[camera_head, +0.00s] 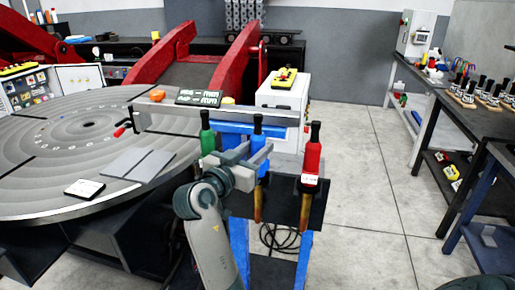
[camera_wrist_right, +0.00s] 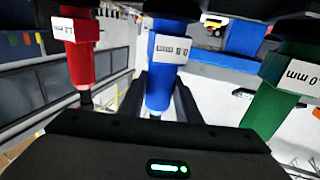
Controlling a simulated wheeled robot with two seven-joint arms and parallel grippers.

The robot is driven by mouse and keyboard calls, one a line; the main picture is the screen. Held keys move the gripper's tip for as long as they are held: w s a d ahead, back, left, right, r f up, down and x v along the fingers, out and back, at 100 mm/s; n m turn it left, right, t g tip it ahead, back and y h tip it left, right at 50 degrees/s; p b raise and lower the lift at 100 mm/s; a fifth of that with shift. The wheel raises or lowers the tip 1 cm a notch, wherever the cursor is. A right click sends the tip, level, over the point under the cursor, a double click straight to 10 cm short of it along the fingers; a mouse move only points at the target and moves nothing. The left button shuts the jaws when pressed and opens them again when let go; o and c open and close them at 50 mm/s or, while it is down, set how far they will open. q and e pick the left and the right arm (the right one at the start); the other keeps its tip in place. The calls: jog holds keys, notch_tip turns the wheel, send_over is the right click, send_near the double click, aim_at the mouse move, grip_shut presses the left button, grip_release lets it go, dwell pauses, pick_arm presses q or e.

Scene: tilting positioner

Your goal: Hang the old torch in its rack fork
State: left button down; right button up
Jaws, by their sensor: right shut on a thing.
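A blue torch (camera_head: 258,127) stands upright between a green torch (camera_head: 207,135) and a red torch (camera_head: 312,150) at the blue rack (camera_head: 232,127). My right gripper (camera_head: 257,158) is shut on the blue torch. In the right wrist view the blue torch (camera_wrist_right: 160,85) sits between the two dark fingers (camera_wrist_right: 160,100), with the red torch (camera_wrist_right: 80,55) to the left and the green torch (camera_wrist_right: 270,110) to the right. Each carries a white label marked in mm. The fork around the blue torch is hidden, so I cannot tell whether the torch rests in it. My left gripper is not in view.
A large round grooved table (camera_head: 75,130) fills the left, with a grey plate (camera_head: 138,164) on it. A white cabinet (camera_head: 287,100) stands behind the rack. Dark benches with parts (camera_head: 470,120) line the right. The floor (camera_head: 370,180) between is clear.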

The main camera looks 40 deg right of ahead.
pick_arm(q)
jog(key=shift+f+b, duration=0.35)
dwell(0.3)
